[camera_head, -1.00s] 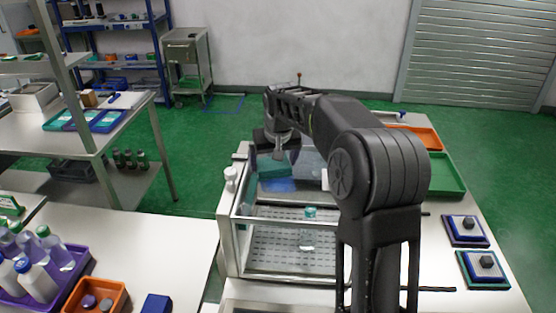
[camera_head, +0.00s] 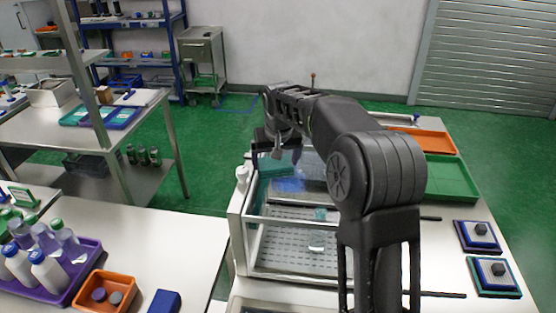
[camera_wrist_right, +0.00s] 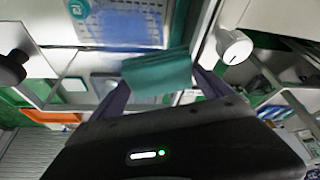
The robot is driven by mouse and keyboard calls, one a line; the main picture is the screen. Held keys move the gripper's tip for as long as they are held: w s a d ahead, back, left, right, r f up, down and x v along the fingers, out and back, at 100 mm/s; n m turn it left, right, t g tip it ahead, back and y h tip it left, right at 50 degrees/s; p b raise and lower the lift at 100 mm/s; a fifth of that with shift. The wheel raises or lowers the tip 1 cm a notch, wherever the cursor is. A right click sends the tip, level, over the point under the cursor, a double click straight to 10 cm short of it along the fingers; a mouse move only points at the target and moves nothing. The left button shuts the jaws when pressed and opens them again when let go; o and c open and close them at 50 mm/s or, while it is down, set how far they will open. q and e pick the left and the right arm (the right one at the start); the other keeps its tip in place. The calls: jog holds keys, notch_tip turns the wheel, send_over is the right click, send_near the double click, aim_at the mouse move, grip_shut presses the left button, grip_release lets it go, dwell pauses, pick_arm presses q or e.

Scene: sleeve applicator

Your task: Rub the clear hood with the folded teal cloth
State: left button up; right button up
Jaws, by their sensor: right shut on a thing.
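My right gripper (camera_head: 277,150) is shut on the folded teal cloth (camera_head: 272,168) at the hood's upper left edge. In the right wrist view the cloth (camera_wrist_right: 157,74) hangs flat between the fingers of the gripper (camera_wrist_right: 160,88). The clear hood (camera_head: 285,237) is a see-through box with pale edges on the white machine. A blue patch (camera_head: 288,184) shows at its upper panel, just right of the cloth; it also shows in the wrist view (camera_wrist_right: 118,28). I cannot tell whether the cloth touches the hood. My forearm hides the hood's right part. My left gripper is out of view.
A white knob (camera_head: 242,175) stands at the hood's left side, close to the cloth. A green tray (camera_head: 447,178), an orange tray (camera_head: 432,143) and two pads with dark knobs (camera_head: 479,235) lie to the right. A purple bottle crate (camera_head: 90,262) is at left.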

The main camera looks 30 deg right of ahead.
aim_at(284, 168)
jog(key=shift+w+a+r, duration=0.15)
jog(key=shift+w+a, duration=0.15)
jog(key=shift+a, duration=0.15)
jog(key=shift+s+a+f+b, duration=0.3)
jog(key=shift+s+a+b, duration=0.1)
jog(key=shift+a+b, duration=0.15)
jog(key=shift+s+a, duration=0.15)
jog(key=shift+s, duration=0.3)
jog(key=shift+s+d+b, duration=0.3)
jog(key=shift+d, duration=0.1)
jog(key=shift+s+d, duration=0.45)
jog(key=shift+s+d+r, duration=0.1)
jog(key=shift+s+d, duration=0.2)
jog(key=shift+d, duration=0.3)
jog(key=shift+d, duration=0.15)
